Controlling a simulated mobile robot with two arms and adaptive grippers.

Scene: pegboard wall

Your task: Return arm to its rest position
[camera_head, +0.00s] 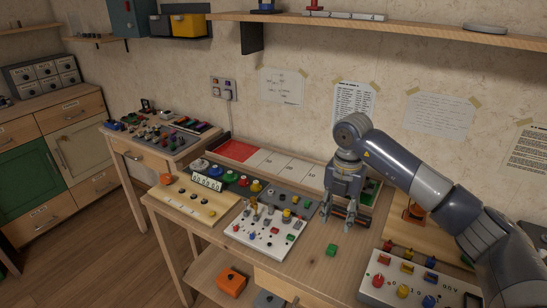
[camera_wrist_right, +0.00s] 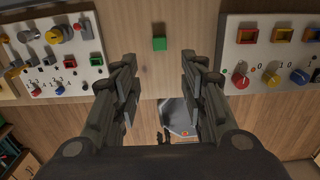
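My right arm comes in from the right in the head view. My left arm and gripper are in neither view.
A white panel with knobs (camera_head: 378,292) is at the front right, near my arm. A wall shelf (camera_head: 400,28) runs above. Bare wood surrounds the green cube.

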